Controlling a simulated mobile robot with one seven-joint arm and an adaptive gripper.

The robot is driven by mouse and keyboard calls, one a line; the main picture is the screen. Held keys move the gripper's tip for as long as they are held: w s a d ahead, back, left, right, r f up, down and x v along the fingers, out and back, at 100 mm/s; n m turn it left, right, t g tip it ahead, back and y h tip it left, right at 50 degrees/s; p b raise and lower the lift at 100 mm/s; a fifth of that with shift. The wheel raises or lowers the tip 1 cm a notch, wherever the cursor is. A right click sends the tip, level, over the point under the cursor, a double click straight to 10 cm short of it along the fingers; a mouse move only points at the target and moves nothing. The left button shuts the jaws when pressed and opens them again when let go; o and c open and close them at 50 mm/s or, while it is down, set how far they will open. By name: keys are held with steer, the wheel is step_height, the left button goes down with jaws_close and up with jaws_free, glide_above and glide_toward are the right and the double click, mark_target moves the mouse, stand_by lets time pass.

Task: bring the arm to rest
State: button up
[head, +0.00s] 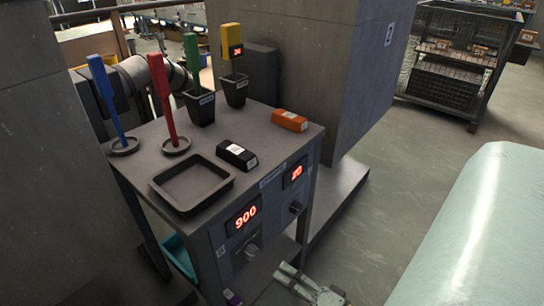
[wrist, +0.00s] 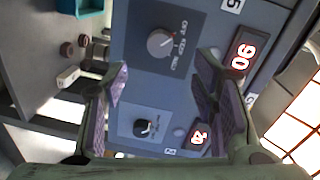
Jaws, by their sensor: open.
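My gripper (head: 292,282) is at the bottom of the head view, low in front of the control panel and to the right of the larger knob. In the wrist view its two purple-padded fingers (wrist: 162,72) are spread, with nothing between them. Beyond them is the blue-grey panel (wrist: 190,85), with a grey knob (wrist: 161,43) and a smaller dark knob (wrist: 143,128). The fingers look apart from both knobs, but the exact gap is hard to tell.
The bench (head: 290,150) carries an empty tray (head: 160,193), black and orange blocks, upright coloured tools and dark cups. Red displays (head: 245,217) light its front. A concrete pillar (head: 320,80) stands behind. Open floor (head: 400,170) lies right, with a wire cage (head: 455,60) beyond.

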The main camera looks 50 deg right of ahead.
steer(key=shift+s+d+r, duration=0.1)
steer(key=shift+s, duration=0.95)
